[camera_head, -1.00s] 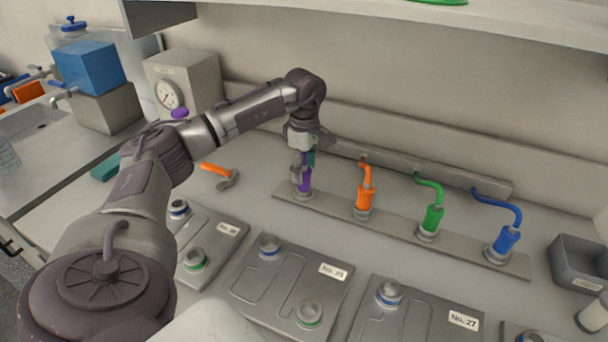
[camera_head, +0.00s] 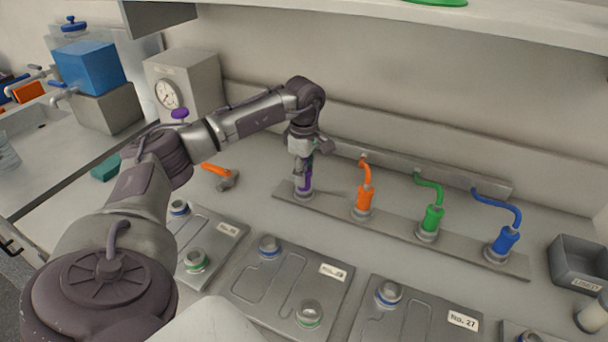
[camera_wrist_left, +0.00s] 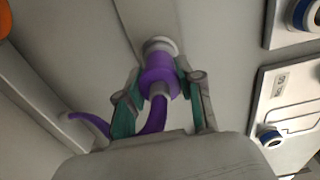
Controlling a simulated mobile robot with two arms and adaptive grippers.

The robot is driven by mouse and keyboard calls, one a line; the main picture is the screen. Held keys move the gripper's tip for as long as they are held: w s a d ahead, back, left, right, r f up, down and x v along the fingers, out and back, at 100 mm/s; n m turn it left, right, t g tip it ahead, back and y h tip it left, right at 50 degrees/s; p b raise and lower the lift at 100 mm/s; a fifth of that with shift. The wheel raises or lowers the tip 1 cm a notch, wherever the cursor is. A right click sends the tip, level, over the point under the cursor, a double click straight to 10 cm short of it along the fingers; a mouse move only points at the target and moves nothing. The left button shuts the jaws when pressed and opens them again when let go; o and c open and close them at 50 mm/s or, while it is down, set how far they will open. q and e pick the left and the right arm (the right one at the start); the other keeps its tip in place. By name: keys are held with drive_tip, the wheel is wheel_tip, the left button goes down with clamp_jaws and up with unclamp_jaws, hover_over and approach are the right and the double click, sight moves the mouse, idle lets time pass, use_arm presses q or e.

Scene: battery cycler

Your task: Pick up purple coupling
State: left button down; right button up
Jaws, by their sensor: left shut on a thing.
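The purple coupling (camera_head: 305,184) stands upright on its round grey seat at the left end of the metal strip. It also shows in the left wrist view (camera_wrist_left: 157,70), with its purple hose curving off to the left. My left gripper (camera_head: 303,172) comes down on it from above. In the left wrist view, the two teal-padded fingers (camera_wrist_left: 156,92) are on either side of the coupling, shut on it. The coupling's lower end is still at the pale seat ring (camera_wrist_left: 158,44). My right gripper is not in view.
Orange (camera_head: 364,198), green (camera_head: 432,218) and blue (camera_head: 507,240) couplings stand in a row to the right on the strip (camera_head: 400,232). Grey battery boxes (camera_head: 262,288) lie in front. An orange-handled tool (camera_head: 222,174) lies to the left. A grey bin (camera_head: 580,262) is at far right.

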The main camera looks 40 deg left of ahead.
use_arm(q)
drive_tip(key=shift+r, duration=0.55)
wheel_tip(320, 180, up, 2)
drive_tip(key=shift+w+r+b, duration=0.1)
drive_tip(key=shift+r+b, duration=0.15)
drive_tip(key=shift+b, duration=0.3)
drive_tip(key=d+r+b, duration=0.1)
drive_tip(key=d+r, duration=0.6)
drive_tip(key=d, duration=0.4)
drive_tip(key=shift+s+d+r+b, duration=0.2)
drive_tip(key=shift+d+r+b, duration=0.05)
drive_tip(key=shift+d+b, duration=0.15)
drive_tip(key=c, duration=1.3)
unclamp_jaws()
drive_tip(key=shift+c, duration=0.2)
clamp_jaws()
drive_tip(key=shift+a, duration=0.1)
